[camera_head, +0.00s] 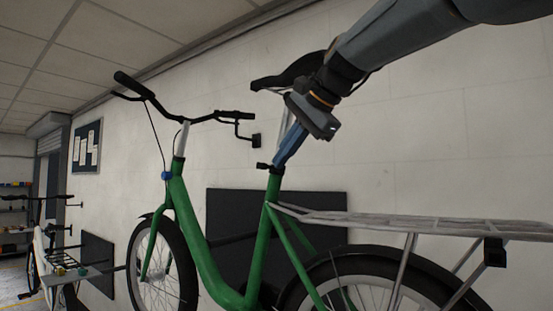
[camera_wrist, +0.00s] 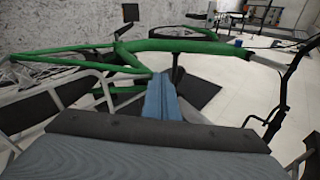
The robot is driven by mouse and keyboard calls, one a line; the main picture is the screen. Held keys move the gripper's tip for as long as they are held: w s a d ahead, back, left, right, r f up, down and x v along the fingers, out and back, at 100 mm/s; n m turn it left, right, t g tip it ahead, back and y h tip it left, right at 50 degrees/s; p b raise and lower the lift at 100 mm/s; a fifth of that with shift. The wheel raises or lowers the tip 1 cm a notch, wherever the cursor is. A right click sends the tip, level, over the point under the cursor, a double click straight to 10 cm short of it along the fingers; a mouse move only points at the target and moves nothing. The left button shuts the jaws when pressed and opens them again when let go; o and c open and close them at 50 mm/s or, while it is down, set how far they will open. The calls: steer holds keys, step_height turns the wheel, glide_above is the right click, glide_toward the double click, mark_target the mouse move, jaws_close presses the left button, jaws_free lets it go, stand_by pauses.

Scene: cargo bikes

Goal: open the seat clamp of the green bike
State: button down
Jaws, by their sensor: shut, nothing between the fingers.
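The green bike (camera_head: 262,240) stands side-on in the head view, its handlebar to the left and rear rack to the right. Its black seat clamp (camera_head: 264,167) sits at the top of the seat tube, with a short part pointing left. My gripper (camera_head: 277,163) comes down from the upper right, blue fingers shut and empty, tips at or very near the clamp. I cannot tell whether they touch it. The black saddle (camera_head: 287,72) is partly hidden behind my wrist. In the wrist view the shut fingers (camera_wrist: 160,77) point at the green frame (camera_wrist: 185,47); the clamp is not clear there.
The silver rear rack (camera_head: 400,224) extends right, below my arm. The handlebar (camera_head: 185,115) rises on the left. A dark panel (camera_head: 325,201) is on the pale wall behind the bike. Another bike (camera_head: 45,245) stands far left.

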steer(key=a+b+v, duration=0.1)
steer(key=b+v, duration=0.1)
steer(key=v, duration=0.8)
steer(key=shift+s, duration=0.3)
